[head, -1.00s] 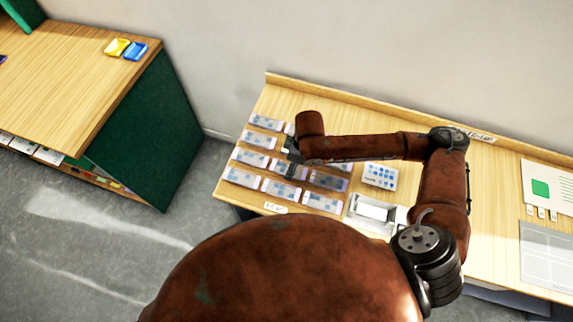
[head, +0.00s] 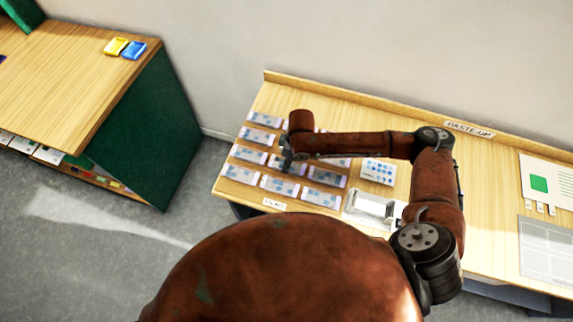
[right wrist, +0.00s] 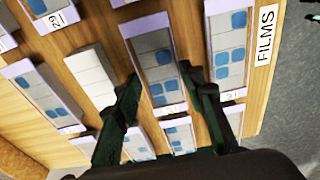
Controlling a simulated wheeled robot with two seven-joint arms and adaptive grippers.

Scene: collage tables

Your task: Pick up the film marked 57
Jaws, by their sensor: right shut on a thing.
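Several pale films with lilac edges and blue squares lie in rows on the paste-up table, such as one at the front left (head: 241,174). My right gripper (head: 287,160) is down among the middle films. In the right wrist view its dark fingers (right wrist: 160,82) are on both long sides of one film (right wrist: 153,45), shut on it. That film's number tag (right wrist: 174,108) is too blurred to read. A neighbouring film's tag (right wrist: 57,21) seems to read 29. I cannot tell whether the held film is lifted. My left gripper is not in view.
A FILMS label (head: 274,204) marks the table's front edge. A grey tray (head: 370,208) and a white card with blue squares (head: 379,171) are right of the films. Neighbouring films lie close around the gripper. Another wooden table (head: 60,70) stands at the left.

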